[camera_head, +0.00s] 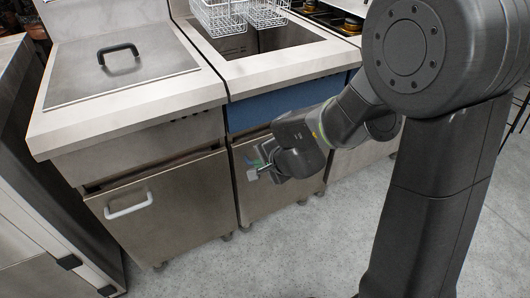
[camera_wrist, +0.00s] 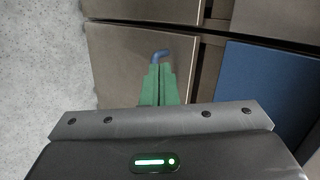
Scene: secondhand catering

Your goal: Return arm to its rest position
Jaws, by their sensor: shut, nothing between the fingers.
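My arm reaches from the right side of the head view toward the front of the middle cabinet. My gripper (camera_head: 256,166) is low in front of that cabinet's steel door (camera_head: 285,190). In the wrist view, the green fingers of my gripper (camera_wrist: 159,72) are together with nothing between them. A bluish door handle (camera_wrist: 161,55) shows just beyond the fingertips. I cannot tell whether the fingers touch it.
A steel unit with a black-handled lid (camera_head: 120,68) stands at left; its lower door has a white handle (camera_head: 128,205). Wire baskets (camera_head: 222,15) sit over the middle basin. A blue panel (camera_head: 285,103) is above the middle door. Grey floor (camera_head: 270,265) is clear in front.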

